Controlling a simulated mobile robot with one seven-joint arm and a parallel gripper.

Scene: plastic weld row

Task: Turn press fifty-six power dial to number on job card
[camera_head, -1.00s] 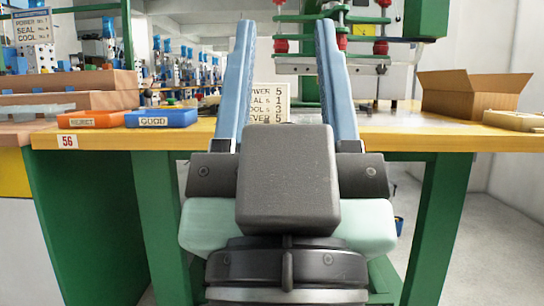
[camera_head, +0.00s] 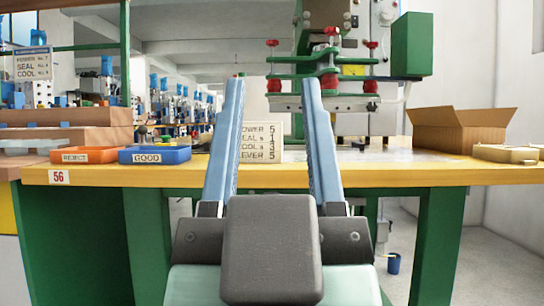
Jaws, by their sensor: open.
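The job card (camera_head: 268,143) stands on the table behind my fingers. It reads POWER 5, SEAL s 1, COOL s 3 and LEVER 5; my left finger hides part of its left side. The press (camera_head: 345,92), green and grey with red knobs, stands behind the card, and a 56 tag (camera_head: 59,177) is on the table's front edge. Small round parts show high on the press, but I cannot tell whether one is the power dial. My gripper (camera_head: 272,84) is open and empty, its two blue fingers pointing forward and up, in front of the card and press.
The yellow-edged table (camera_head: 420,174) crosses the view. On its left are an orange REJECT tray (camera_head: 82,155) and a blue GOOD tray (camera_head: 155,154). An open cardboard box (camera_head: 462,130) stands at the right. Another card (camera_head: 32,63) hangs at the upper left, by another station.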

